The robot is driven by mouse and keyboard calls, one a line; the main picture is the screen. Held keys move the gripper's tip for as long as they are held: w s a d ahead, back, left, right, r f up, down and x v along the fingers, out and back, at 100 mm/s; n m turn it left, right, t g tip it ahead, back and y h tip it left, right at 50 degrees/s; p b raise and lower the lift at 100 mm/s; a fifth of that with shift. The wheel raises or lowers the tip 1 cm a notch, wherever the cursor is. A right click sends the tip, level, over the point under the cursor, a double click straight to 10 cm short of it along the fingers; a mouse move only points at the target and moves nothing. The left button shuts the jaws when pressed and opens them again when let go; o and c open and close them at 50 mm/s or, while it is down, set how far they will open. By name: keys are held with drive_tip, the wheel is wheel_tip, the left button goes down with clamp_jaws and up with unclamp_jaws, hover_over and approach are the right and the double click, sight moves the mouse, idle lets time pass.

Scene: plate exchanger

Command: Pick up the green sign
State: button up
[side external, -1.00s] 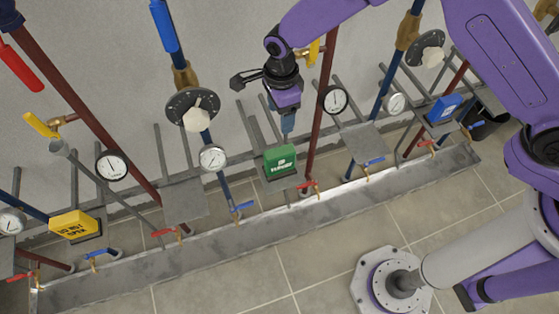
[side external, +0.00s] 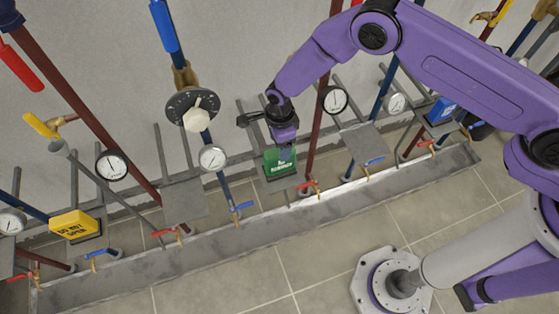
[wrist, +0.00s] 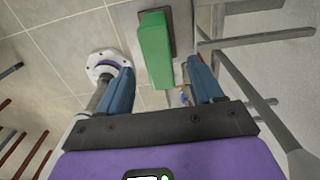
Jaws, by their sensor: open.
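The green sign (side external: 279,163) stands on a small grey plate (side external: 284,183) near the middle of the side external view, white lettering on its face. My gripper (side external: 285,146) is right above it and hides its upper part there. In the wrist view the green sign (wrist: 155,50) appears as a long green block ahead of and between the two blue fingers. My gripper (wrist: 163,82) is open, with its fingers spread wider than the sign. The fingers do not seem to touch it.
A yellow sign (side external: 76,224) sits on a plate at the left and a blue sign (side external: 443,110) at the right. Pipes, gauges (side external: 213,158) and a black round dial (side external: 193,109) stand close by. A grey trough (side external: 270,218) runs along the front; the tiled floor before it is mostly clear.

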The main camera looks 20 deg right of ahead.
drive_tip(key=shift+s+f, duration=0.1)
drive_tip(key=shift+f, duration=2.5)
drive_tip(key=c, duration=1.1)
